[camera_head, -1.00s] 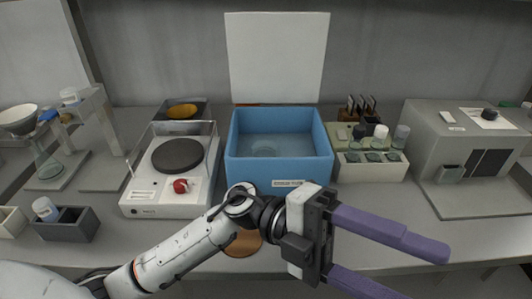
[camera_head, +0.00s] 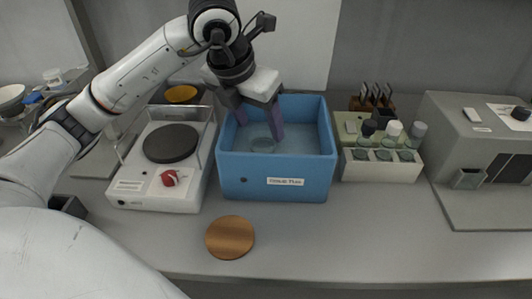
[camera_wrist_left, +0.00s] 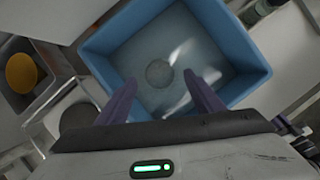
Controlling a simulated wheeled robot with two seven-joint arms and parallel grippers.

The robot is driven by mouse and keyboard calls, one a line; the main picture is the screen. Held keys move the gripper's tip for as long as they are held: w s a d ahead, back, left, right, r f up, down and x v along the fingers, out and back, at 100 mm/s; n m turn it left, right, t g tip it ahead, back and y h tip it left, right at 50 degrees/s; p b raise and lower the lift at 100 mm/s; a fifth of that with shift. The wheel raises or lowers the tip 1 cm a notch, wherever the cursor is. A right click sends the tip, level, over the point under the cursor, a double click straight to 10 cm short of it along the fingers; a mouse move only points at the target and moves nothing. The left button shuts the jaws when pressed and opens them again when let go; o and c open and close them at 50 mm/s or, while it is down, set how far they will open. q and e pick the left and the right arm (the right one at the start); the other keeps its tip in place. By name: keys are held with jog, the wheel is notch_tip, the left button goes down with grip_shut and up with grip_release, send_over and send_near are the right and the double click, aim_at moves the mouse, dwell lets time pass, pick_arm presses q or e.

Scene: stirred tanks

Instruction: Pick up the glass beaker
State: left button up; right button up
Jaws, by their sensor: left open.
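A clear round glass vessel (camera_head: 262,145), which looks like the beaker, stands on the floor of the blue open tub (camera_head: 275,188). In the wrist view I see the glass (camera_wrist_left: 158,73) from above as a faint circle on the tub's floor. My left gripper (camera_head: 260,122) points down over the tub, its purple fingers apart and empty. In the wrist view the gripper (camera_wrist_left: 161,78) has its fingertips on either side of the glass circle; how far above it they are, I cannot tell. My right gripper is out of view.
The tub's walls (camera_wrist_left: 250,88) surround the glass. A hotplate (camera_head: 170,143) with a red knob stands to the left. A rack (camera_head: 382,168) with bottles stands to the right. A copper-coloured disc (camera_head: 230,237) lies in front; the counter around it is clear.

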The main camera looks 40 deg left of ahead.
aim_at(264, 139)
pick_arm(q)
jog(key=x, duration=0.7)
jog(key=shift+s+a, duration=0.1)
jog(key=c, duration=1.2)
jog(key=shift+r, duration=0.1)
notch_tip(264, 139, up, 10)
jog(key=shift+f, duration=0.1)
